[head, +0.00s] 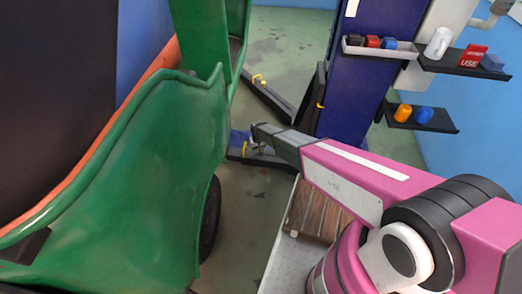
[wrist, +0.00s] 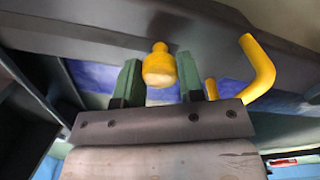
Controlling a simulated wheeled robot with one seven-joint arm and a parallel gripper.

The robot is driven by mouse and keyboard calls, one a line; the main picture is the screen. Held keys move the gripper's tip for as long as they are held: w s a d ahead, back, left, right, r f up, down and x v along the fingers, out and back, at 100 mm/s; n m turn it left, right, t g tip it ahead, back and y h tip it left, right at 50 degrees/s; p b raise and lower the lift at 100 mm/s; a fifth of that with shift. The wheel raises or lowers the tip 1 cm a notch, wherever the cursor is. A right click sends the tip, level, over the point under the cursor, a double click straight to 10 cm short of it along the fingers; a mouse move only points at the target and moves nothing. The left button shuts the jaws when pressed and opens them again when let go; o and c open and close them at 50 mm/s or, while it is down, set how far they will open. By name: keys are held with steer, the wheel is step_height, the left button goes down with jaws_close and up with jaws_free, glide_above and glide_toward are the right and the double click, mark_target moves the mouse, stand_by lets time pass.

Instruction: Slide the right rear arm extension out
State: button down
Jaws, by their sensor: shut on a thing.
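A dark grey lift arm with its extension (head: 270,158) lies low near the floor in the head view, just beyond my gripper (head: 258,138). In the wrist view the same dark grey beam (wrist: 100,38) crosses the top of the picture. A yellow knob (wrist: 158,66) stands out from it. My gripper (wrist: 160,84) has its two green fingers on either side of the knob and is shut on it. A bent yellow handle (wrist: 262,68) is right of the fingers in the wrist view. The joint between arm and extension cannot be made out.
A green rickshaw (head: 150,170) fills the left, its wheel (head: 210,218) close to my arm. A blue lift post (head: 360,80) stands behind. Another lift arm (head: 268,95) lies further back. Shelves (head: 430,120) hold small items at right. A wooden crate (head: 318,215) sits below my arm.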

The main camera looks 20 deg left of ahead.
steer(key=shift+a, duration=0.3)
steer(key=c, duration=1)
jaws_free()
steer(key=shift+r, duration=0.1)
step_height(320, 180, up, 11)
steer(key=shift+f, duration=0.15)
steer(key=shift+d, duration=0.15)
